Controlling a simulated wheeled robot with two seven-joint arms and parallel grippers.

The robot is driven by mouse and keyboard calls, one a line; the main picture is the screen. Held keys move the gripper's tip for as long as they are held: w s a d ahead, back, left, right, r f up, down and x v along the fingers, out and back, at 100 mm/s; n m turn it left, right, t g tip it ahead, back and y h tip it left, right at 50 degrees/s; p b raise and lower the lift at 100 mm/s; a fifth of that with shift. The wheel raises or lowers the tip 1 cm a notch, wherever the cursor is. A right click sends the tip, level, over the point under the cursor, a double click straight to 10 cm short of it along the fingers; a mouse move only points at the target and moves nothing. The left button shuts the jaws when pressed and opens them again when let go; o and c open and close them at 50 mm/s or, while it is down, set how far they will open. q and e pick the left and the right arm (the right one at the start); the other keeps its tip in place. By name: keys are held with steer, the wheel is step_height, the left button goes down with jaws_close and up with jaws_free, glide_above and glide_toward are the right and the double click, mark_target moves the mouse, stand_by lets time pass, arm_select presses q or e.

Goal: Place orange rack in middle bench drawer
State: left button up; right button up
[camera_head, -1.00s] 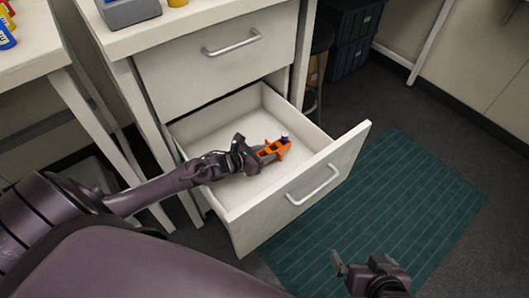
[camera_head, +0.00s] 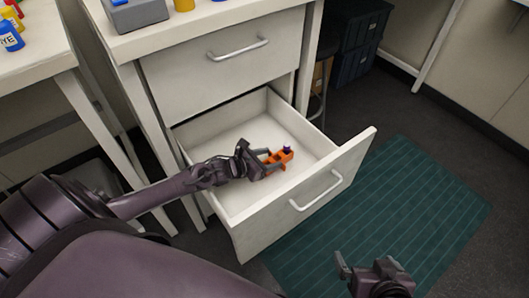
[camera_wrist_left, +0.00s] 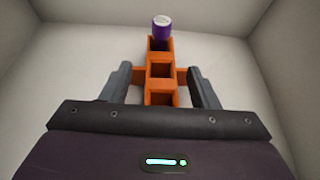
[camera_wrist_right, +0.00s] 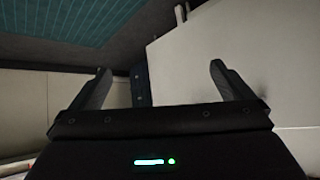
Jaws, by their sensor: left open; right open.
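The orange rack (camera_head: 283,158) lies inside the open drawer (camera_head: 240,203), on its white floor. A purple tube with a white cap (camera_wrist_left: 162,27) stands in the rack's far slot; the nearer slots look empty. My left gripper (camera_head: 268,162) is inside the drawer at the rack's near end. In the left wrist view, the open fingers (camera_wrist_left: 160,88) stand on either side of the rack (camera_wrist_left: 161,70), with gaps between them and its body. My right gripper (camera_head: 362,270) is open and empty, outside the drawer above the green mat.
A closed drawer (camera_head: 215,65) is directly above the open one. The open drawer's front with its handle (camera_head: 316,191) sticks out over the dark floor and green mat (camera_head: 420,215). Dark crates (camera_head: 357,45) stand at the back. A second bench is at left.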

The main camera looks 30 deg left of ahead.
arm_select(q)
steer(key=shift+r+p, duration=0.7)
steer(key=shift+r, duration=0.05)
steer(key=p+v, duration=0.3)
steer(key=v, duration=0.9)
steer(key=shift+f, duration=0.15)
arm_select(e)
steer(key=s+d+f+g+h, duration=0.2)
steer(key=s+d+g+h, duration=0.1)
steer(key=s+d+g, duration=0.2)
steer(key=shift+s+d+f+m, duration=0.3)
steer(key=shift+s+d+m, duration=0.1)
steer(key=shift+d, duration=0.15)
steer(key=shift+f, duration=0.1)
